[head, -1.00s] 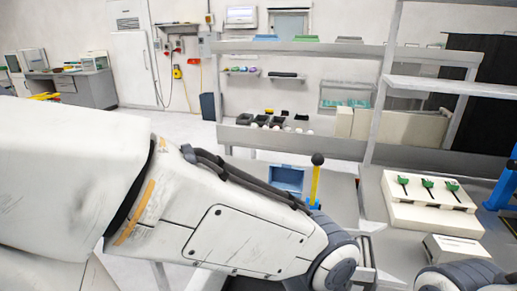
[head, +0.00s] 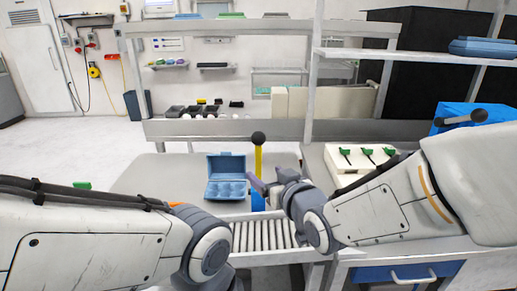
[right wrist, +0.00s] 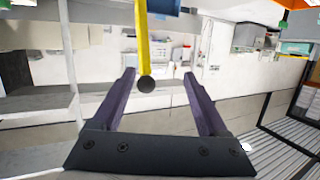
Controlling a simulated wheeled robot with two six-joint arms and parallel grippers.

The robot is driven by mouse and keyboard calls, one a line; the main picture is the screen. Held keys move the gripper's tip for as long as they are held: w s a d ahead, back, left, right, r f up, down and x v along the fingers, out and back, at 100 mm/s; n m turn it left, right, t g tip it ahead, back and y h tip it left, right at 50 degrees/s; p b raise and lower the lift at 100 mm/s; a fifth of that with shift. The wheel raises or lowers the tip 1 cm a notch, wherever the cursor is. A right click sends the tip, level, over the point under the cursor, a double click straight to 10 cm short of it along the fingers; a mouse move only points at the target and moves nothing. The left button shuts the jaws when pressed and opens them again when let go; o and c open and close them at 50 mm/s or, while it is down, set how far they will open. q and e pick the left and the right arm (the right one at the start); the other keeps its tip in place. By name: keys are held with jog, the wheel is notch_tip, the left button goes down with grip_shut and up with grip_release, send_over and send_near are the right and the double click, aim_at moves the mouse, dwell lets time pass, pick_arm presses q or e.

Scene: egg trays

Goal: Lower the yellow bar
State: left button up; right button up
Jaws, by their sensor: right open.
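The yellow bar (head: 258,160) stands upright with a black ball knob (head: 258,138) on top and a blue base (head: 258,200) below. My right gripper (head: 264,187) is beside the bar's lower part in the head view. In the right wrist view my right gripper (right wrist: 159,73) is open and empty. The yellow bar (right wrist: 143,45) comes in from the top there, and its knob (right wrist: 146,84) appears between the two fingers; I cannot tell how deep it lies. My left arm reaches in from the left, but its gripper does not show.
An open blue egg box (head: 227,192) sits left of the bar. A roller conveyor (head: 262,236) lies in front. A white box with green-handled parts (head: 345,180) stands to the right. A shelf rail (head: 220,130) runs behind. The grey table left of the egg box is fairly clear.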

aim_at(261, 142)
jog(key=w+r+t+p, duration=0.1)
jog(key=w, duration=0.2)
jog(key=w+a+r+t+p, duration=0.1)
jog(key=w+p, duration=0.1)
jog(key=w, duration=0.2)
jog(key=w+r+t+p, duration=0.1)
jog(key=w+p, duration=0.1)
jog(key=w, duration=0.1)
jog(key=shift+w+a+r+y, duration=0.15)
jog(key=shift+w+a+y, duration=0.05)
jog(key=shift+a+y, duration=0.1)
jog(key=shift+w+a+p, duration=0.2)
jog(key=shift+w+p, duration=0.1)
jog(key=shift+w, duration=0.3)
grip_shut()
dwell(0.8)
